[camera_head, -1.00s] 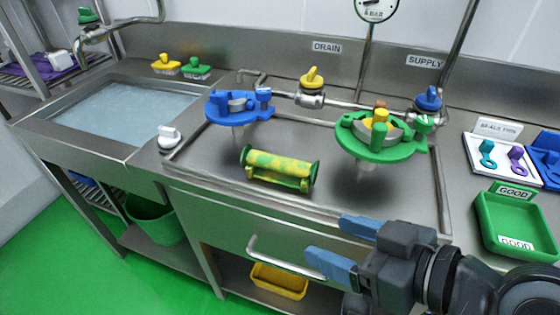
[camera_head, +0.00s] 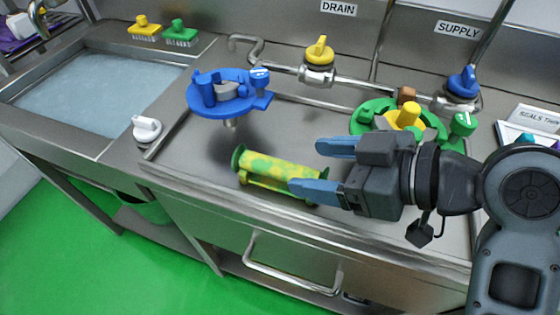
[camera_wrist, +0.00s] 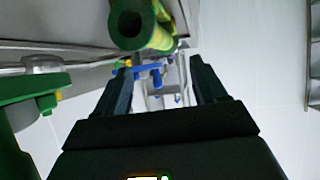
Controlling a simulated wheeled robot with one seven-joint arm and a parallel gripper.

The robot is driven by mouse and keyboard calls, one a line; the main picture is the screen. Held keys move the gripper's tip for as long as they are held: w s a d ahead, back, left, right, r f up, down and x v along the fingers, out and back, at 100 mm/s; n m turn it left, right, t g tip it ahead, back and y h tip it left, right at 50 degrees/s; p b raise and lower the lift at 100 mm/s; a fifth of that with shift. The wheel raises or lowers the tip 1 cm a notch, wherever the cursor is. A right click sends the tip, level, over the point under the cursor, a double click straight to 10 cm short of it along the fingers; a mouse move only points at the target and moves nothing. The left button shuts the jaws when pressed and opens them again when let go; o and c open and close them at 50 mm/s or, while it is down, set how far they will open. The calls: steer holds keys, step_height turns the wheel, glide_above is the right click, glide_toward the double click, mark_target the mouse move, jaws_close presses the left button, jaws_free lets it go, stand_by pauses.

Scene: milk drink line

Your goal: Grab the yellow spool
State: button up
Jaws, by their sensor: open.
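The spool (camera_head: 275,168) is a mottled yellow-and-green cylinder with green end discs. It lies on its side on a low stand on the steel counter, in the middle of the head view. My gripper (camera_head: 325,168) is open and empty, with its blue fingers pointing left at the spool's right end. The lower finger covers part of that end. In the wrist view the spool's hollow green end (camera_wrist: 132,22) shows at the top, outside the space between the two dark fingers (camera_wrist: 158,66).
A blue round fixture (camera_head: 205,105) stands left of the spool. A green fixture (camera_head: 372,108) with a yellow part stands behind my gripper. Pipes with a yellow valve (camera_head: 319,50) and a blue valve (camera_head: 463,82) run along the back. A water-filled sink (camera_head: 90,90) is at left.

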mark_target(281, 163)
steer(key=x, duration=0.5)
steer(key=shift+w+f, duration=0.35)
steer(key=shift+c, duration=0.2)
jaws_close()
